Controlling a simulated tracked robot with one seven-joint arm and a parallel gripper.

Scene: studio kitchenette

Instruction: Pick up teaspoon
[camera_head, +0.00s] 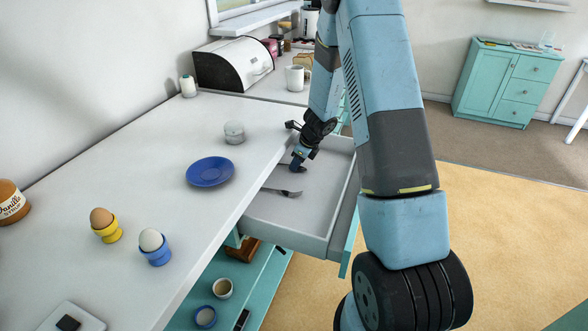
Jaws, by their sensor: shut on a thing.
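My gripper (297,168) reaches down into the open drawer (305,222), near its back left side. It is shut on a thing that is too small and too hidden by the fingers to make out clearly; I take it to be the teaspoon. A dark metal fork (284,192) lies on the drawer floor, just in front of my gripper and apart from it. No other teaspoon shows in the visible part of the drawer.
The drawer sticks out under the white counter (150,190). A blue plate (210,171) and a grey-white lidded pot (234,132) stand near its edge. Egg cups (156,256) are nearer. A bread box (232,64) and white mug (294,78) stand behind. Floor is free at right.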

